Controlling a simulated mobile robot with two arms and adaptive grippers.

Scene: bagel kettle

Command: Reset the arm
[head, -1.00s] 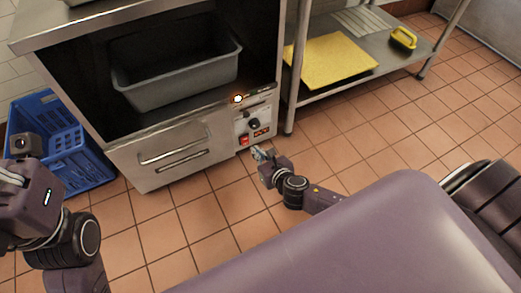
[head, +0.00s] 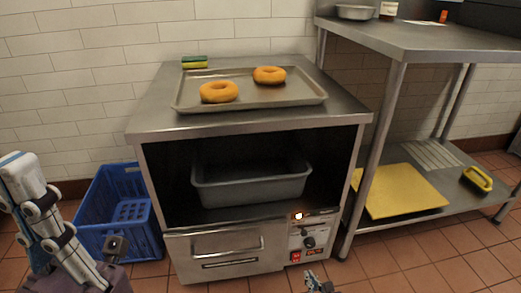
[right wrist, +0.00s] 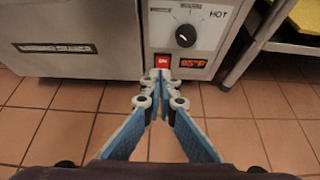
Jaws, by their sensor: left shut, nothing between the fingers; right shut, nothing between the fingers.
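My left gripper (head: 22,172) is at the left edge of the head view, its pale, blue-padded fingers pointing up and shut on nothing. My right gripper (head: 318,281) shows at the bottom of the head view. In the right wrist view my right gripper (right wrist: 160,78) is shut and empty, its fingertips pointing toward the red ON switch (right wrist: 162,61); whether they touch cannot be told. The bagel kettle (head: 235,262) is a steel cabinet with a black knob (right wrist: 186,36) and a lit red display (right wrist: 195,63). A grey pan (head: 250,190) sits inside its open bay.
A tray (head: 190,106) with two bagels (head: 219,91) and a green-yellow sponge (head: 195,62) lie on the cabinet top. A blue crate (head: 95,210) stands to its left. A steel table (head: 430,40) stands right, with a yellow board (head: 400,190) on its lower shelf.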

